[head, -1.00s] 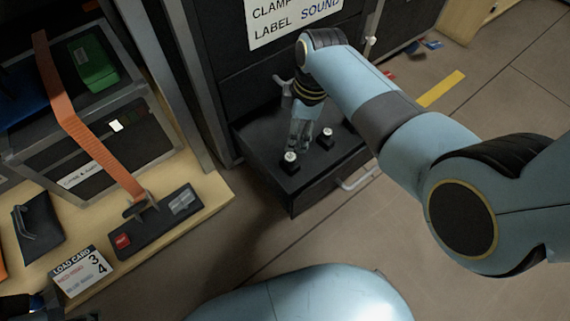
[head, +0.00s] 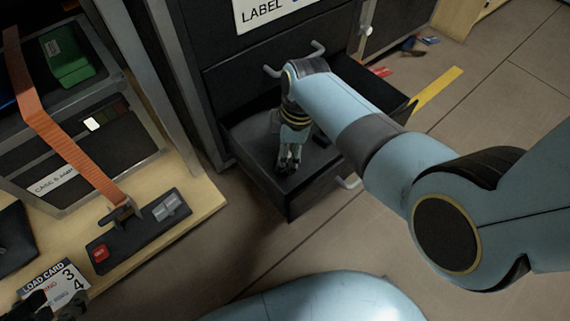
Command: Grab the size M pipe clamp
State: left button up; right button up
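An open dark drawer (head: 255,158) sticks out from the black cabinet. My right gripper (head: 288,168) reaches down into it from the right, with its fingers low near the drawer floor. It covers the spot where a small black clamp with a white top stood a second ago. I cannot tell whether its fingers are around that clamp. Beside it, the dark base of a second clamp (head: 321,140) shows partly behind my arm. No size marking is readable. My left gripper (head: 52,305) shows only as dark fingertips at the bottom left corner, apart, with nothing seen between them.
A wooden bench with a load card (head: 55,284), an orange strap (head: 60,125) and a black block with a red button (head: 130,230) stands at left. The drawer has a pale front handle (head: 347,183). Yellow tape (head: 437,88) lies on the open floor at right.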

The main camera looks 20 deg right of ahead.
jog(key=shift+a+f+b, duration=0.1)
jog(key=shift+f+b, duration=0.3)
jog(key=shift+f, duration=0.3)
grip_shut()
